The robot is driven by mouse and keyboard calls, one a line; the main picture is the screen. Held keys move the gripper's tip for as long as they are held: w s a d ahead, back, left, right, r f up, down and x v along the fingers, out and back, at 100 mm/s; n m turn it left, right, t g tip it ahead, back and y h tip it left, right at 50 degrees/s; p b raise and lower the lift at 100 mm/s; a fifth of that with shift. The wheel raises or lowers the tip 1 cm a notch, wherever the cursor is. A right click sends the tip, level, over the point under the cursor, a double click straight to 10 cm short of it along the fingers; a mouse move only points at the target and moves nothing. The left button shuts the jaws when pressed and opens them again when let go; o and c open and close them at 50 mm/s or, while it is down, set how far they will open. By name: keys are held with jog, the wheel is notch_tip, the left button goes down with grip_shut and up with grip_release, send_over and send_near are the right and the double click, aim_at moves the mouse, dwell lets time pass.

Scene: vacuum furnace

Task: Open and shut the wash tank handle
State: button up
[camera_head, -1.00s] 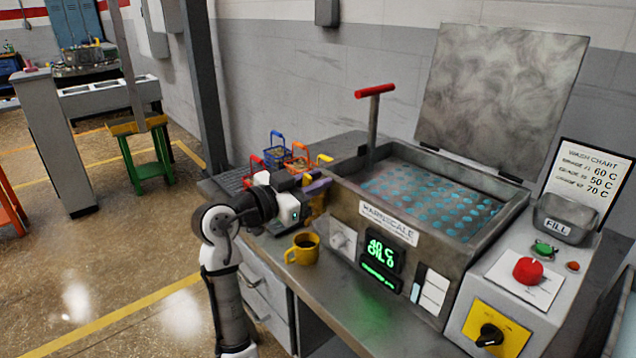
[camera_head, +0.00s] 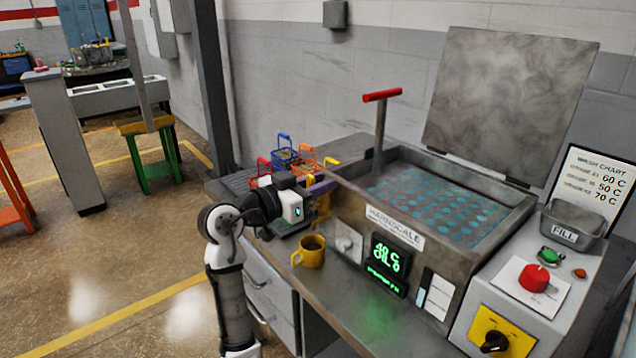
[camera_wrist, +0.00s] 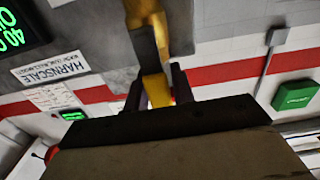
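The wash tank (camera_head: 385,215) is a grey metal box marked Harnscale on the bench, its lid raised and blue-green liquid showing inside. A yellow handle (camera_head: 323,206) is at its left end, partly hidden by my gripper (camera_head: 312,196), which is level with it. In the wrist view the yellow handle (camera_wrist: 156,88) comes down between the two dark fingers of my gripper (camera_wrist: 158,88). The fingers stand apart on either side of it, and I cannot tell if they touch it. A lever with a red grip (camera_head: 382,95) stands at the tank's rear left.
A yellow mug (camera_head: 311,252) stands on the bench just in front of my gripper. Small blue and orange baskets (camera_head: 285,155) stand behind it. A control panel with a red button (camera_head: 533,278) is at the right. Open floor lies to the left.

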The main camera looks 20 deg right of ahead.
jog(key=o, duration=0.3)
jog(key=shift+a, duration=0.1)
jog(key=b+v, duration=0.3)
jog(key=v, duration=1)
jog(key=shift+s+a+b, duration=0.15)
jog(key=shift+a+b, duration=0.2)
jog(key=shift+r, duration=0.1)
